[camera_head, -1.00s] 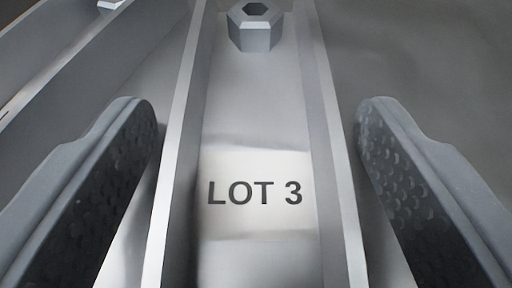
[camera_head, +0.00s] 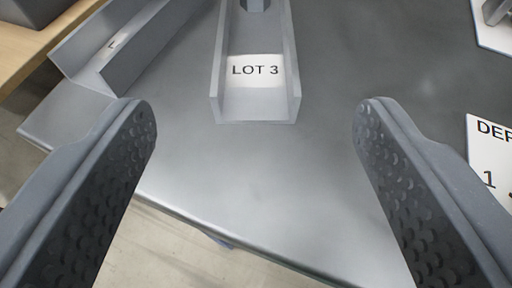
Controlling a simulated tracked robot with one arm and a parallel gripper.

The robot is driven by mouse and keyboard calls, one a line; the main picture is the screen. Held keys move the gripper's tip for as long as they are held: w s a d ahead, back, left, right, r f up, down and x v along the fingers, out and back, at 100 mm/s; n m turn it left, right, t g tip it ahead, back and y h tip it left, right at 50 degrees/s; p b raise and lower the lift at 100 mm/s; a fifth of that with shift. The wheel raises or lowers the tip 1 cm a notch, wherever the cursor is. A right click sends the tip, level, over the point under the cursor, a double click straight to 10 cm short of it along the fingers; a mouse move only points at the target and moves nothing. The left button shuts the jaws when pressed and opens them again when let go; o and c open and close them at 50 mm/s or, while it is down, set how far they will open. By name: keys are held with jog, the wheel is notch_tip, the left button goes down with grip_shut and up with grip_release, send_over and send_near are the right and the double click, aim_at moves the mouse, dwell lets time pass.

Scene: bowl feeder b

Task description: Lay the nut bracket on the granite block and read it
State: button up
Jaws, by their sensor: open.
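A grey U-shaped channel bracket (camera_head: 232,105) lies on the metal table, open side up, with a white label (camera_head: 256,70) reading "LOT 3". A grey nut (camera_head: 257,4) sits in the channel at the top edge, mostly cut off. My gripper (camera_head: 256,106) is open and empty, its fingers wide apart on either side of the picture. The bracket's near end lies between the fingertips in the picture and touches neither. I cannot identify the granite block.
A second channel bracket (camera_head: 78,88) with a partly hidden label lies at the left. A dark grey block (camera_head: 32,10) stands on wood at top left. A white card (camera_head: 488,160) marked "DEF" and "1" lies at right. The table's front edge runs below; the metal between is clear.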

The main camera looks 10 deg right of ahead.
jog(key=shift+s+a+r, duration=0.1)
jog(key=shift+s+r, duration=0.25)
jog(key=shift+s, duration=0.3)
